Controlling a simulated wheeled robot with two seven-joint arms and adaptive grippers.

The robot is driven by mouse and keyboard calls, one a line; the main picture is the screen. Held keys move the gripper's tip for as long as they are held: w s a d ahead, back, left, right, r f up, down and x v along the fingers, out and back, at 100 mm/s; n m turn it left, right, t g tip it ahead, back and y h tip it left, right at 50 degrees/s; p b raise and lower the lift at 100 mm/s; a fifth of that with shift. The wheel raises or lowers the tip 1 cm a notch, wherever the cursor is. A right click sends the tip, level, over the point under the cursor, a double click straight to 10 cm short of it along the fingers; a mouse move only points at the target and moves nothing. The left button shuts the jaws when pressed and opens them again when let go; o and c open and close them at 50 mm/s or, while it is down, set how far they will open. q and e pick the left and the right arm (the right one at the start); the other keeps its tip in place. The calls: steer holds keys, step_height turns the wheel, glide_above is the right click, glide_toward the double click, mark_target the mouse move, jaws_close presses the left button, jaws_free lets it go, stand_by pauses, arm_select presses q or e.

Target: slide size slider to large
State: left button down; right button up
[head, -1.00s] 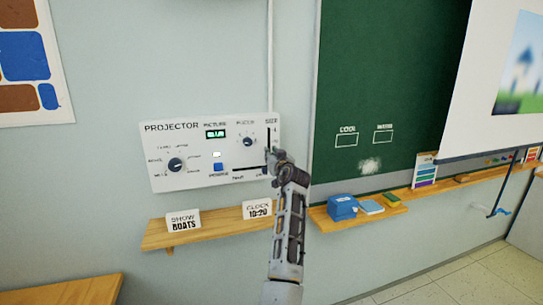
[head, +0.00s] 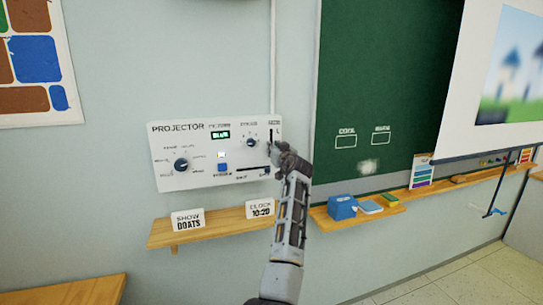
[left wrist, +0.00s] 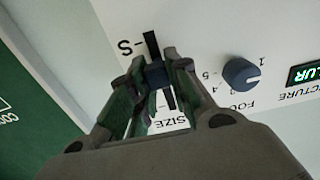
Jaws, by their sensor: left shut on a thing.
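The size slider is a dark blue knob (left wrist: 155,75) on a dark upright slot, at the right end of the white projector panel (head: 205,182). In the left wrist view an S mark (left wrist: 126,47) stands by the far end of the slot, and the SIZE label (left wrist: 168,122) is beyond the near end. The knob sits partway along the slot. My left gripper (head: 274,148) is shut on the knob, with a finger on either side in the left wrist view (left wrist: 155,72). In the head view it hides the knob. My right gripper is not in view.
The panel also has a focus knob (head: 252,142), a picture display (head: 220,135) and a blue button (head: 222,168). A wooden shelf (head: 213,231) with two cards is below. The projection screen (head: 468,90) at right shows a blurred picture (head: 510,75).

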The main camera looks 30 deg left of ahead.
mark_target(271, 128)
arm_select(q)
steer(key=shift+r, duration=0.8)
step_height(271, 128, up, 6)
steer(key=shift+r+p, duration=0.1)
steer(key=shift+p, duration=0.5)
steer(key=c, duration=1.5)
jaws_free()
steer(key=shift+o, duration=0.9)
steer(key=shift+d, duration=0.1)
steer(key=v, duration=1.2)
steer(key=shift+w, duration=0.1)
